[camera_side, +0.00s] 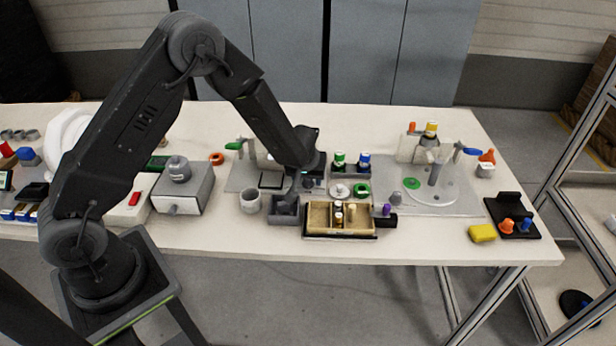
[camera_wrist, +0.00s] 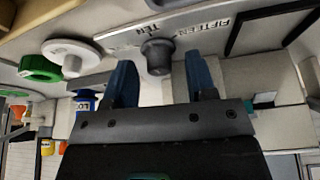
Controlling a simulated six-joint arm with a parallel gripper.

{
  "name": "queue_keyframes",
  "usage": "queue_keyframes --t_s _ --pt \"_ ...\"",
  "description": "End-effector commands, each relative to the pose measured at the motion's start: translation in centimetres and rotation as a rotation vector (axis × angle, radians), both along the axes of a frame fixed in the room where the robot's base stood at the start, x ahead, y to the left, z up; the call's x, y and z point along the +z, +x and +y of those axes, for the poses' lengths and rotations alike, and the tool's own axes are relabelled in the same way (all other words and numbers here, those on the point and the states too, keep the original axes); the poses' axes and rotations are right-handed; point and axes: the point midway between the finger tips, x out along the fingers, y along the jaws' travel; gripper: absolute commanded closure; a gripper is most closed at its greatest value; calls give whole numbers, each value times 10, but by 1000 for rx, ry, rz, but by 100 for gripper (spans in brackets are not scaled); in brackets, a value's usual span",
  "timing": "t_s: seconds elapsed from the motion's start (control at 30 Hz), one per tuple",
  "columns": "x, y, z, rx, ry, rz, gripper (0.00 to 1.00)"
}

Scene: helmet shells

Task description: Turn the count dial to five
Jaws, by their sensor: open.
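The count dial is a dark grey round knob (camera_wrist: 157,55) in the wrist view, on a pale plate with the words TEN and FIFTEEN printed beside it. FIVE cannot be read, and I cannot tell where the knob points. My gripper (camera_wrist: 161,75) is open, with one blue finger on each side of the knob; I cannot tell whether either touches it. In the side view my gripper (camera_side: 294,190) is low over the table's middle, and the arm hides most of the dial area.
A wooden divided tray (camera_side: 318,216) and a dark grey box (camera_side: 284,212) stand just in front of my gripper. Green (camera_side: 340,160) and blue (camera_side: 363,161) capped bottles stand behind to the right.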

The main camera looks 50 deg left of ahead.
Motion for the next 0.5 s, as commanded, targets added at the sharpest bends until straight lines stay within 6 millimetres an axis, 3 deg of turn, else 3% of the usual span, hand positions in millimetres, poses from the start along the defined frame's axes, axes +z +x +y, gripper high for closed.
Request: queue_keyframes --t_s 0.37,0.5 --pt "-5 2 1 1 0 -2 49" --pt "-5 2 1 1 0 -1 62"
